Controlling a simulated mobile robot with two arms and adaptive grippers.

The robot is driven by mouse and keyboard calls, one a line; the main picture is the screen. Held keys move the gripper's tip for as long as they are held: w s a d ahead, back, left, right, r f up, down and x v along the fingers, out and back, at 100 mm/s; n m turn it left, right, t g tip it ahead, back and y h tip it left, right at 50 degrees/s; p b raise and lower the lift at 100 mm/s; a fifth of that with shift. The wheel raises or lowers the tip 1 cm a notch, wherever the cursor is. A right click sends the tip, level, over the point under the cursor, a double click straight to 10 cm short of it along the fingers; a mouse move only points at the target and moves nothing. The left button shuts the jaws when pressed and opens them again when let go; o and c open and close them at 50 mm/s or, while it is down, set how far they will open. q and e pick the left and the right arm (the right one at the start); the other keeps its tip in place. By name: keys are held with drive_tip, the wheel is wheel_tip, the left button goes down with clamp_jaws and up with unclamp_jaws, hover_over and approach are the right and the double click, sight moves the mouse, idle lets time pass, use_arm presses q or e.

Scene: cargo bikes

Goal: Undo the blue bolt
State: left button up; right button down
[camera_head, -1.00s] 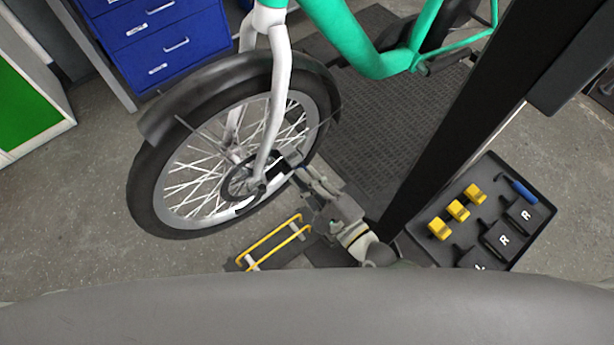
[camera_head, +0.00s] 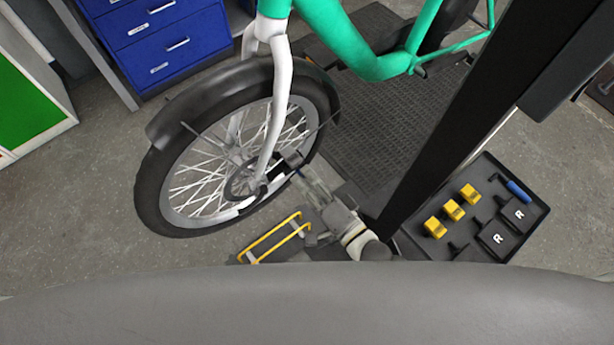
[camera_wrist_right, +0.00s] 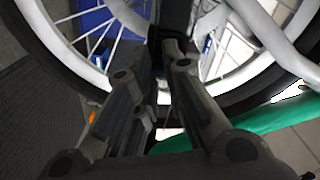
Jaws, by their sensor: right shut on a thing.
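The bike's front wheel (camera_head: 160,205) stands upright, with its hub (camera_head: 243,183) left of my right gripper (camera_head: 295,168). The gripper reaches in from the lower right, its tips beside a dark part (camera_head: 290,159) right of the hub. In the right wrist view my right gripper (camera_wrist_right: 164,52) is close to the spokes, its fingers shut on the dark part (camera_wrist_right: 173,18). The fingers hide most of the grip. I cannot clearly make out the blue bolt; only a small bluish patch shows near the fingertips in the head view. My left gripper is not in view.
A black tray (camera_head: 536,222) at the right holds yellow blocks (camera_head: 453,209), pads marked R and a blue-handled tool (camera_head: 518,190). A yellow-railed rack (camera_head: 268,240) lies below the wheel. A black post (camera_head: 450,125) stands right of my arm. Blue drawers (camera_head: 160,50) stand behind.

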drive_tip(key=n+p, duration=0.1)
drive_tip(key=n, duration=0.2)
drive_tip(key=shift+n, duration=0.4)
drive_tip(key=n, duration=0.3)
drive_tip(key=shift+n+p, duration=0.3)
drive_tip(key=shift+p, duration=0.1)
drive_tip(key=n, duration=0.4)
drive_tip(key=shift+p, duration=0.4)
drive_tip(key=shift+r+n, duration=0.1)
drive_tip(key=shift+n, duration=1.1)
drive_tip(key=c, duration=1)
unclamp_jaws()
drive_tip(key=shift+o, duration=0.2)
